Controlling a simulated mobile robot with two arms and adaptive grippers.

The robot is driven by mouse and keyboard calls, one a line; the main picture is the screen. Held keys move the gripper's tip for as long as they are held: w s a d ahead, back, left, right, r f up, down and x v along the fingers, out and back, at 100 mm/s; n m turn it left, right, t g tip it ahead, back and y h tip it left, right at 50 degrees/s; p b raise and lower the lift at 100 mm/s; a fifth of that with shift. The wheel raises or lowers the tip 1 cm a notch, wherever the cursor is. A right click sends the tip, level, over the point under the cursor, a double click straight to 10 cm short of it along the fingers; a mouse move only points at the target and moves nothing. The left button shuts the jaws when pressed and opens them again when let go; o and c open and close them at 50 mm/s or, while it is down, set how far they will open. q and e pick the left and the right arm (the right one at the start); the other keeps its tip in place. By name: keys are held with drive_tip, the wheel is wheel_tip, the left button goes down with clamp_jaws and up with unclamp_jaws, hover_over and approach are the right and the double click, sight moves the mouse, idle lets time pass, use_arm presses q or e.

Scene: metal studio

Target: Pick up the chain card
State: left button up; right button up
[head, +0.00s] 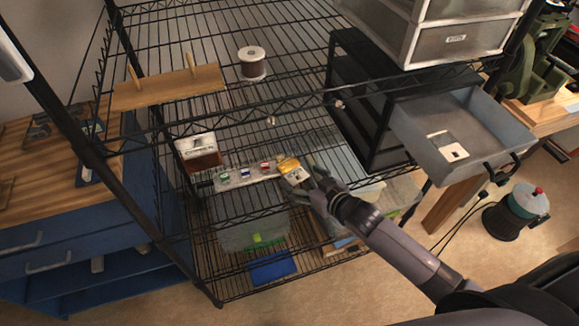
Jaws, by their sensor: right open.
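My right gripper (311,178) reaches in from the lower right to the front of the wire rack's middle shelf. It is open, with its fingers close beside a small yellow-and-white card-like packet (290,168). I cannot tell whether they touch. A white-and-dark card (447,146) lies flat in the open grey drawer (478,178) at the right, apart from the gripper. The print on both is too small to read, so I cannot tell which is the chain card. My left gripper is not in view.
Left of the packet is a pale strip with small coloured items (247,173), then a brown-and-white box (200,152). A spool (252,64) and wooden board (168,88) sit on the shelf above. Black wire shelf edges and the open drawer flank my arm.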

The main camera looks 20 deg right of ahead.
sight(291, 168)
drive_tip(key=x, duration=0.3)
drive_tip(key=shift+w+r+p, duration=0.15)
drive_tip(key=shift+w+p, duration=0.2)
drive_tip(key=shift+w, duration=0.15)
drive_tip(key=shift+w+a+f, duration=0.1)
drive_tip(key=shift+w+f, duration=0.15)
drive_tip(key=shift+w, duration=0.2)
drive_tip(key=shift+s, duration=0.1)
drive_tip(key=shift+c, duration=0.4)
drive_tip(key=c, duration=1.3)
drive_tip(key=shift+o, duration=0.2)
wheel_tip(291, 168, up, 10)
